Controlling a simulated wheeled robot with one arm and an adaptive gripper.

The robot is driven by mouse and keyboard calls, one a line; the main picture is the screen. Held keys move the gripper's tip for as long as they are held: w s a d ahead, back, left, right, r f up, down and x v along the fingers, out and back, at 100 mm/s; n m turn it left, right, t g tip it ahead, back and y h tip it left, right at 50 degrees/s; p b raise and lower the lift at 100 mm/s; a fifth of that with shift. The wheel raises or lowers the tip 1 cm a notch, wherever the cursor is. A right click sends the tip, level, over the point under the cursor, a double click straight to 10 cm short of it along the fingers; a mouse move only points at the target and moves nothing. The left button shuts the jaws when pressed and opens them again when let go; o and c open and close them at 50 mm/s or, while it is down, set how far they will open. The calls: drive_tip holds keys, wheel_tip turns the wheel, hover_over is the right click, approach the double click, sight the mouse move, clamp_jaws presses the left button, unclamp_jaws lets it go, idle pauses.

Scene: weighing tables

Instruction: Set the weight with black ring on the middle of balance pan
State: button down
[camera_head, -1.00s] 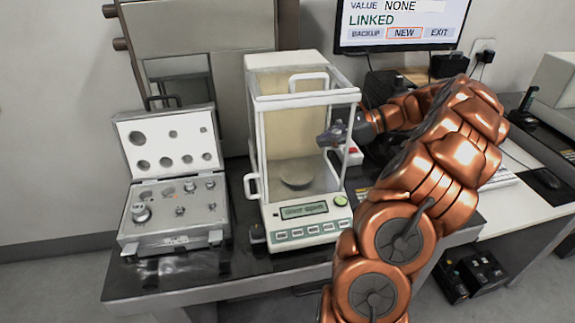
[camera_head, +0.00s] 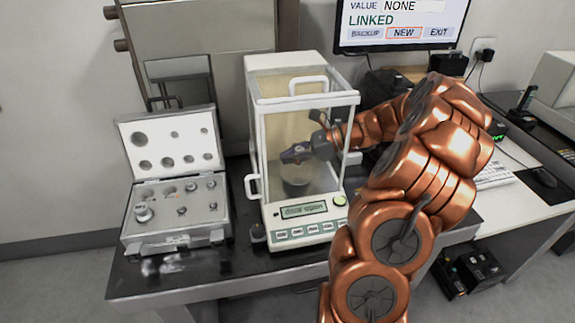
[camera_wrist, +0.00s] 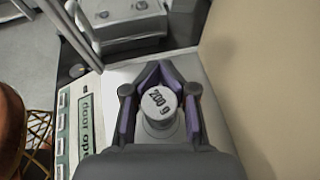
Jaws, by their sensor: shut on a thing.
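My gripper (camera_head: 298,153) is inside the glass chamber of the balance (camera_head: 300,220), above the balance pan (camera_head: 297,189). Its fingers are shut around a silver weight (camera_wrist: 158,102) whose top is marked "200 g". In the wrist view the weight stands upright between the two fingers (camera_wrist: 160,112). I cannot make out a black ring on it, because the fingers cover much of its side. The pan lies low in the chamber. I cannot tell whether the weight touches it.
The balance display (camera_head: 304,210) reads "door open". My arm reaches in through the right side, close to the chamber frame. An open case (camera_head: 175,245) with several weights stands at the left. A monitor (camera_head: 400,25) is at the back right.

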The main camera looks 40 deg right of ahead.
wheel_tip(320, 180, down, 2)
drive_tip(key=shift+f, duration=0.15)
drive_tip(key=shift+w+a+f+p, duration=0.1)
drive_tip(key=shift+a+f+p, duration=0.05)
drive_tip(key=shift+f+p, duration=0.25)
drive_tip(key=shift+f, duration=0.2)
drive_tip(key=c, duration=0.9)
unclamp_jaws()
drive_tip(key=shift+r, duration=0.15)
drive_tip(key=b+v, duration=0.2)
drive_tip(key=v, duration=1)
